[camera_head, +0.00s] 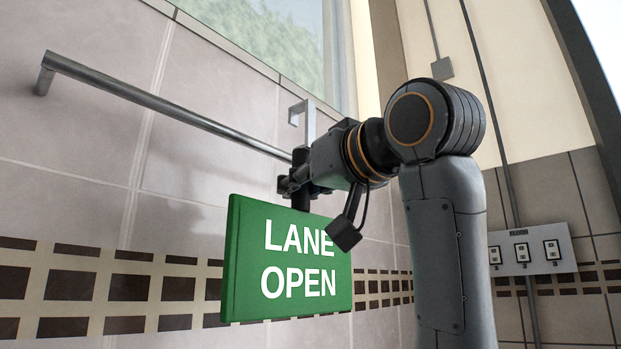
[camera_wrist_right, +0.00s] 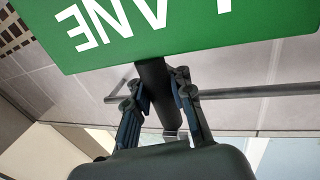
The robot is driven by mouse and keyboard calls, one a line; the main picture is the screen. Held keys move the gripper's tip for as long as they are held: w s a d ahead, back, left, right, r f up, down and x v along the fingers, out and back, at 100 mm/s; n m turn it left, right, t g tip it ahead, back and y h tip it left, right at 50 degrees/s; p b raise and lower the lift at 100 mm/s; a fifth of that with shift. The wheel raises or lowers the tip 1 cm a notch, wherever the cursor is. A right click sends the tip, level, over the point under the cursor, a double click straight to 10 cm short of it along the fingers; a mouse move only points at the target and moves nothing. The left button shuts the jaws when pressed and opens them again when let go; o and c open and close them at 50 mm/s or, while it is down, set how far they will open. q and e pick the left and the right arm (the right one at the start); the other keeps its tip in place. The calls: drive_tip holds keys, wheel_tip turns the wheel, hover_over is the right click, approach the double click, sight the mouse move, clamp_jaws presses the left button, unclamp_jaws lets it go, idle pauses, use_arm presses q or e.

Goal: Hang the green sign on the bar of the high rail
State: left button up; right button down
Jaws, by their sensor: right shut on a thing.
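The green sign (camera_head: 287,262) reads "LANE OPEN" and hangs upright below my right gripper (camera_head: 298,186). My right gripper is shut on the sign's dark stem, above the green board. A light metal hook (camera_head: 303,112) stands up from the stem, above the gripper. The metal bar of the high rail (camera_head: 165,104) runs along the tiled wall from upper left and passes behind the gripper. In the right wrist view the fingers (camera_wrist_right: 160,100) pinch the dark stem, with the green board (camera_wrist_right: 180,32) above and the bar (camera_wrist_right: 250,92) behind. I cannot tell whether the hook touches the bar. My left gripper is out of view.
The rail's left end bracket (camera_head: 44,78) meets the tiled wall. A window (camera_head: 265,40) lies above the rail. A panel with several switches (camera_head: 532,249) is on the wall at right. The bar's left stretch is clear.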

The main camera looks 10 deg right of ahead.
drive_tip(key=w+a+f, duration=0.3)
drive_tip(key=w+a, duration=0.1)
drive_tip(key=w, duration=0.2)
drive_tip(key=shift+w+a+p, duration=0.15)
drive_tip(key=shift+a+p, duration=0.1)
drive_tip(key=shift+p, duration=0.05)
idle(0.6)
drive_tip(key=shift+r, duration=0.1)
drive_tip(key=c, duration=1.1)
unclamp_jaws()
drive_tip(key=v, duration=1.2)
